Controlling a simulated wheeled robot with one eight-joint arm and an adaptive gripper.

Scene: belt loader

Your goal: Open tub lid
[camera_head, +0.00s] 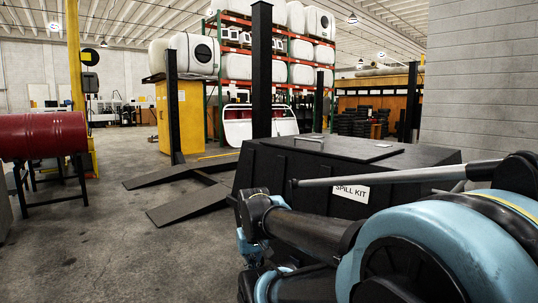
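A large black tub (275,180) with a white "SPILL KIT" label stands at the middle right, on the floor. Its black lid (365,151) lies flat and closed on top. A small pale handle (313,139) is on the lid near its left part. My blue and black arm fills the lower right and hides the tub's lower front and right side. No gripper fingers can be made out in this view.
Dark ramps (190,203) lie on the floor left of the tub, near a black post (262,70). A red drum (45,135) rests on a dark stand at the far left. A grey rod (390,177) crosses in front of the tub. The left foreground floor is clear.

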